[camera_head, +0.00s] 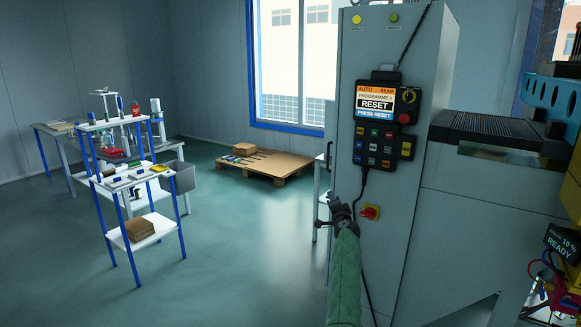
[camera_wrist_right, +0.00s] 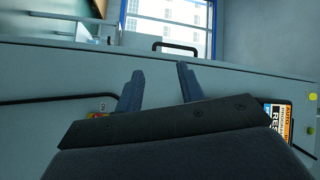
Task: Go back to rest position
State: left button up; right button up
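My right gripper (camera_head: 341,211) is in front of the grey machine cabinet (camera_head: 408,220), below and left of the hanging control pendant (camera_head: 384,125). Its arm comes up from the bottom in a green sleeve. In the right wrist view the two dark fingers of this gripper (camera_wrist_right: 160,88) stand apart with nothing between them. The pendant's screen reads RESET and PRESS RESET; part of it also shows at the right edge of the wrist view (camera_wrist_right: 277,122). My left gripper is not in view.
A red and yellow switch (camera_head: 370,212) sits on the cabinet, close right of my right gripper. A black cable hangs below the pendant. A wooden pallet (camera_head: 290,167) lies further back. A shelf trolley (camera_head: 158,222) stands at left. The floor between is clear.

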jog(key=s+f+n+g, duration=1.2)
jog(key=s+f+n, duration=0.1)
jog(key=s+f, duration=2.4)
jog(key=s+f+g, duration=0.2)
jog(key=s+f, duration=0.5)
jog(key=s, duration=0.8)
jog(key=s+f+g, duration=0.2)
jog(key=s+f, duration=0.6)
jog(key=s, duration=0.7)
jog(key=s+f+n+g+h, duration=0.1)
jog(key=s+f, duration=0.7)
jog(key=s, duration=0.8)
jog(key=shift+f+g, duration=0.15)
jog(key=shift+g, duration=0.25)
jog(key=shift+a, duration=0.1)
